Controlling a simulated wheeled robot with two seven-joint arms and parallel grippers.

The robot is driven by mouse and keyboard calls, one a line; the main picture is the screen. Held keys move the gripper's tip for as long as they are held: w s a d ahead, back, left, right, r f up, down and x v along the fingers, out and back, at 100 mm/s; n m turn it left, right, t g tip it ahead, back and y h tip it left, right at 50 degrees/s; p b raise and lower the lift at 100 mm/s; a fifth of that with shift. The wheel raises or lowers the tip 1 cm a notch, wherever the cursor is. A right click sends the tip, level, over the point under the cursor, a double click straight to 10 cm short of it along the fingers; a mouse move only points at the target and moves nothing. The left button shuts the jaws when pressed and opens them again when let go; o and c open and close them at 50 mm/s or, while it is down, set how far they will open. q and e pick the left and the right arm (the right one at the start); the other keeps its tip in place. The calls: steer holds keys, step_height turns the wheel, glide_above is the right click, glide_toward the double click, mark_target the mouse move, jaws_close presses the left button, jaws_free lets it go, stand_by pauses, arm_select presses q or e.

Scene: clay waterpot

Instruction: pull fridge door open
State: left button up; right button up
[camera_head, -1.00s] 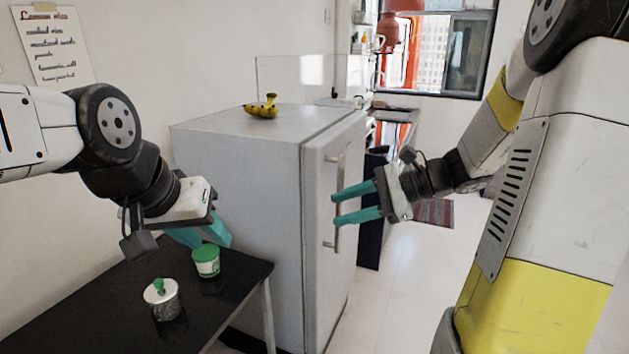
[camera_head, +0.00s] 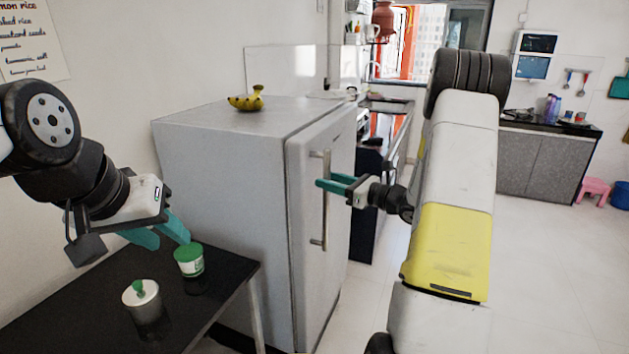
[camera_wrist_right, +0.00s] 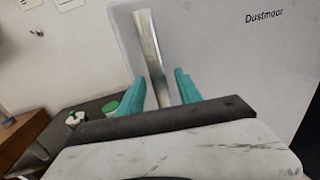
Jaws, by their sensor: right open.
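The grey fridge (camera_head: 220,175) stands against the wall, and its door (camera_head: 340,225) looks closed. A long metal handle (camera_head: 325,225) runs down the door's front. My right gripper (camera_head: 326,181) is open at the upper part of the handle. In the right wrist view the handle (camera_wrist_right: 150,50) runs between the two teal fingers of my right gripper (camera_wrist_right: 168,88); I cannot tell whether they touch it. My left gripper (camera_head: 160,232) is open and empty above the black table, left of the fridge and away from the door.
Bananas (camera_head: 246,98) lie on the fridge top. A counter (camera_head: 385,130) runs behind the fridge.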

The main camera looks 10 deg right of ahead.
steer(key=shift+w+a, duration=0.45)
jaws_close()
stand_by(1.2)
